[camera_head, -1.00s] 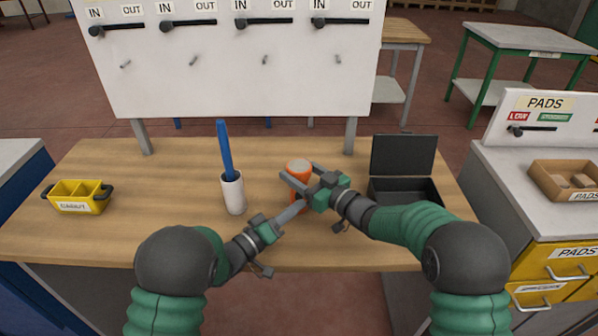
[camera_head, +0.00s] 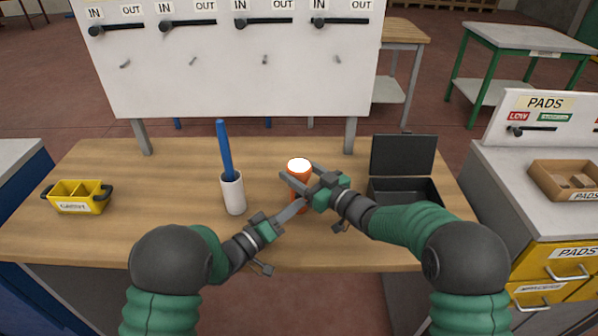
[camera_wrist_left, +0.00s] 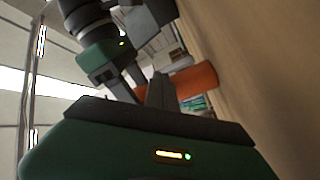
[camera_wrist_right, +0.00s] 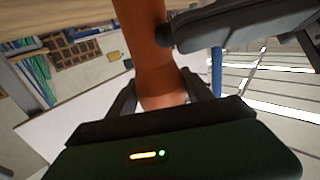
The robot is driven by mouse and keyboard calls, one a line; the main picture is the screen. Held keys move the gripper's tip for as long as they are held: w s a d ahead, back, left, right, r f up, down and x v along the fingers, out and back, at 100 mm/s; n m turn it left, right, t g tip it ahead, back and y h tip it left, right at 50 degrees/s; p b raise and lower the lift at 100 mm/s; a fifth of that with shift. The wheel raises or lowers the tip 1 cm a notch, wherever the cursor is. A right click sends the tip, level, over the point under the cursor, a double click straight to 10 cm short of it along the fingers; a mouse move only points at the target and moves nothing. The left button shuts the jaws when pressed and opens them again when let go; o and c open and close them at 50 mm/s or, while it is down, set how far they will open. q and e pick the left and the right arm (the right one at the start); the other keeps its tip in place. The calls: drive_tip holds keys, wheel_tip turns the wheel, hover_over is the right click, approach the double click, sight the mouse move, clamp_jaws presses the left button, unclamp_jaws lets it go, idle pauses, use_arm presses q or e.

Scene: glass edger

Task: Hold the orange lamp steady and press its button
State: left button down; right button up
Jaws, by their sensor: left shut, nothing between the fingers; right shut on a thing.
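The orange lamp (camera_head: 299,172) stands upright on the wooden table, and its top glows white. My right gripper (camera_head: 297,180) is shut around the lamp's body from the right. The lamp fills the space between its fingers in the right wrist view (camera_wrist_right: 160,75). My left gripper (camera_head: 300,205) is shut and empty, its fingertips at the lamp's near side, low down. In the left wrist view the lamp (camera_wrist_left: 195,80) lies just beyond the closed left fingers (camera_wrist_left: 160,88). The button is hidden, and I cannot tell whether the left fingertips touch it.
A white cup (camera_head: 232,195) with a blue stick (camera_head: 224,148) stands left of the lamp. A yellow caddy (camera_head: 75,209) sits at the far left. An open dark box (camera_head: 403,160) is on the right. A white panel (camera_head: 240,75) rises behind the table.

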use_arm(q)
drive_tip(key=shift+s, duration=0.25)
drive_tip(key=shift+s, duration=3)
use_arm(e)
drive_tip(key=o, duration=1.6)
drive_tip(key=v, duration=1.2)
drive_tip(key=shift+f, duration=0.1)
